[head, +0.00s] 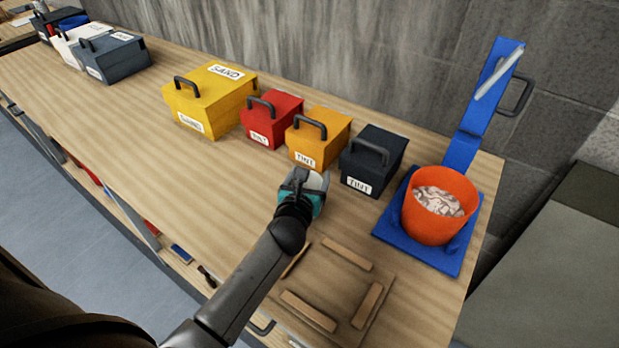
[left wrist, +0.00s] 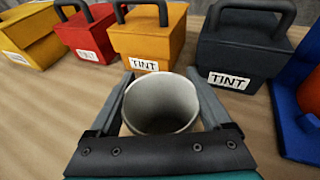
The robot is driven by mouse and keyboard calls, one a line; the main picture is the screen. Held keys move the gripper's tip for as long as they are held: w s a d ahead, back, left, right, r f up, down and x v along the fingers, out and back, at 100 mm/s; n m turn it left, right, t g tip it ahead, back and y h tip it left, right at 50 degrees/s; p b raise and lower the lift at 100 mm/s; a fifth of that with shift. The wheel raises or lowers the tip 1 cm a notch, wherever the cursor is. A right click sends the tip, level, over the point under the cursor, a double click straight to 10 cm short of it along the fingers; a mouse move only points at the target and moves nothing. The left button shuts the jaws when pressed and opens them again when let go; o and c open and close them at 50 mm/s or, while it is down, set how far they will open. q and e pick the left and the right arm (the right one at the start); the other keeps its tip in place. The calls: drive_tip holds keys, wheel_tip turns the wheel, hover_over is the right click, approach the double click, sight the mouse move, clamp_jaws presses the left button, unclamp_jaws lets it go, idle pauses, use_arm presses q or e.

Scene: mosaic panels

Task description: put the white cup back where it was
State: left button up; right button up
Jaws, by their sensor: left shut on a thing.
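The white cup (left wrist: 160,102) sits between the fingers of my left gripper (head: 303,181), which is shut on it. In the left wrist view the cup looks empty and its open mouth faces the camera. In the head view only a pale part of the cup (head: 317,181) shows past the gripper. The gripper is just in front of the orange TINT box (head: 318,140) and left of the dark TINT box (head: 372,160). I cannot tell whether the cup touches the table. My right gripper is not in view.
A red box (head: 270,120) and a yellow SAND box (head: 210,100) stand further left. An orange bucket (head: 437,222) with pale contents sits on a blue stand (head: 395,240) at right. A wooden frame of strips (head: 347,254) lies nearer. The table's left middle is clear.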

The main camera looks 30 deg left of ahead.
use_arm(q)
drive_tip(key=o, duration=1.1)
drive_tip(key=shift+f, duration=0.15)
drive_tip(key=o, duration=0.3)
drive_tip(key=shift+s+r, duration=0.1)
drive_tip(key=shift+r, duration=0.15)
drive_tip(key=p+v, duration=0.1)
drive_tip(key=v, duration=1)
drive_tip(key=shift+s+d+r+p, duration=0.1)
drive_tip(key=shift+s+r+p, duration=0.1)
drive_tip(key=shift+s+p, duration=0.15)
